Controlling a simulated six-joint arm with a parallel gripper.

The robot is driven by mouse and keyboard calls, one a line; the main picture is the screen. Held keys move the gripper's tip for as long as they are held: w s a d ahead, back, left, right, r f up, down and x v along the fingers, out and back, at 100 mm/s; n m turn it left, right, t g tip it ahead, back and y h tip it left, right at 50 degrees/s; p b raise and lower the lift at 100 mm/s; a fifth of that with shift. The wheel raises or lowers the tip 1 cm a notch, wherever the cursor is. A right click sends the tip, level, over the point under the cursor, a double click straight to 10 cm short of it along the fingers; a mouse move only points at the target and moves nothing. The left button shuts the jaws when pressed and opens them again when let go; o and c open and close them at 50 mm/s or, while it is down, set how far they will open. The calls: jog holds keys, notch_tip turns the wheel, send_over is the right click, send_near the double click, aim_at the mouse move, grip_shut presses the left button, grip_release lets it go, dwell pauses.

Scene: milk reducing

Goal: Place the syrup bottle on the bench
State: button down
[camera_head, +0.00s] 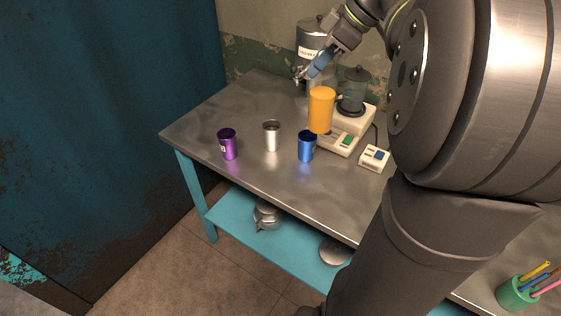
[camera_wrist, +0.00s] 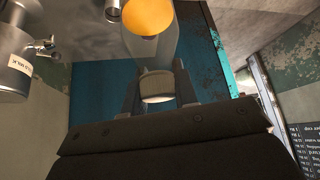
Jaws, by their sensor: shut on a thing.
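The syrup bottle, clear with orange syrup inside, shows in the head view as an orange body (camera_head: 321,110) below my gripper (camera_head: 314,70). In the wrist view the bottle (camera_wrist: 152,42) extends away from my gripper (camera_wrist: 156,92). Its pale cap end sits between the fingers, which are shut on it. The grey metal bench (camera_head: 215,115) lies below and around it. In the head view the bottle overlaps the front of a white device. I cannot tell whether its base touches anything.
Purple (camera_head: 228,145), silver (camera_head: 272,136) and blue (camera_head: 307,147) cups stand along the bench; the blue one is close to the bottle in the picture. A white device (camera_head: 341,142) with a dark jar (camera_head: 355,90) and a metal dispenser (camera_head: 309,40) stand behind. The left bench end is clear.

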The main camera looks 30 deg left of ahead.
jog(key=shift+s+a, duration=0.2)
jog(key=shift+s, duration=0.05)
jog(key=shift+s+a+f, duration=0.1)
jog(key=shift+f, duration=0.05)
notch_tip(320, 180, down, 2)
jog(key=shift+f, duration=0.1)
jog(key=f, duration=0.8)
jog(key=shift+a+f, duration=0.25)
jog(key=shift+f, duration=0.15)
jog(key=s+a+f, duration=0.3)
jog(key=a+f, duration=0.7)
jog(key=shift+s+a+f, duration=0.15)
jog(key=shift+a+f, duration=0.15)
jog(key=shift+f, duration=0.1)
jog(key=c, duration=1.1)
grip_release()
jog(key=shift+c, duration=0.2)
